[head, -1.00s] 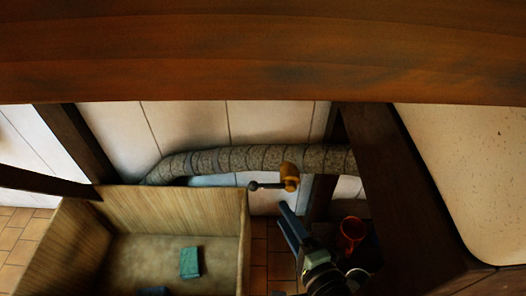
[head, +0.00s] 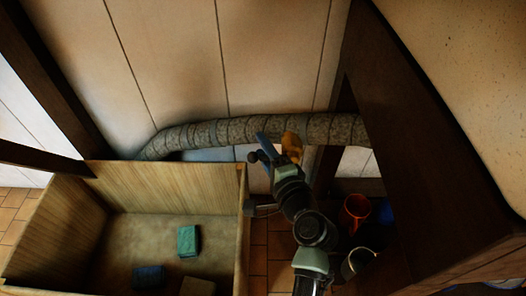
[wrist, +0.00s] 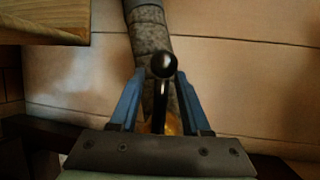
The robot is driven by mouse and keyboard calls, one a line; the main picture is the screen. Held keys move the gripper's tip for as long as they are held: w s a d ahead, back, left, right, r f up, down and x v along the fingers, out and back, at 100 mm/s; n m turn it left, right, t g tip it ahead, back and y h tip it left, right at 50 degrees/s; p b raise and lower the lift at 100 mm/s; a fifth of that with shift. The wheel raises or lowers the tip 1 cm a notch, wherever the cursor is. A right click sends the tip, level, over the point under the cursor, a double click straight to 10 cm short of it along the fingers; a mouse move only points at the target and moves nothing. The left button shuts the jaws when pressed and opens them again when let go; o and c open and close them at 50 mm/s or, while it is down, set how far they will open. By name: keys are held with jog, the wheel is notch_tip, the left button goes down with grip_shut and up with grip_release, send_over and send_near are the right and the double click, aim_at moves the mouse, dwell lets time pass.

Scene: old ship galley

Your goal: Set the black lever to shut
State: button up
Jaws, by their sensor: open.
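The black lever (wrist: 161,85) has a round ball knob and runs back to a yellow valve body, which shows in the head view (head: 292,144) on a wrapped pipe along the wall. In the wrist view the lever lies between the two blue fingers of my gripper (wrist: 164,100), with a gap on each side. The knob is near the fingertips. My gripper is open around the lever and not closed on it. In the head view my gripper (head: 263,147) is at the valve's left and hides most of the lever.
The wrapped pipe (head: 228,132) runs across the wall. A wooden bin (head: 170,189) with green and blue blocks stands at the lower left. A dark wooden cabinet (head: 405,130) is on the right. An orange cup (head: 355,209) and other vessels stand beneath it.

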jog(key=shift+w+a, duration=0.1)
jog(key=shift+w, duration=0.1)
jog(key=shift+c, duration=0.3)
grip_shut()
dwell(1.1)
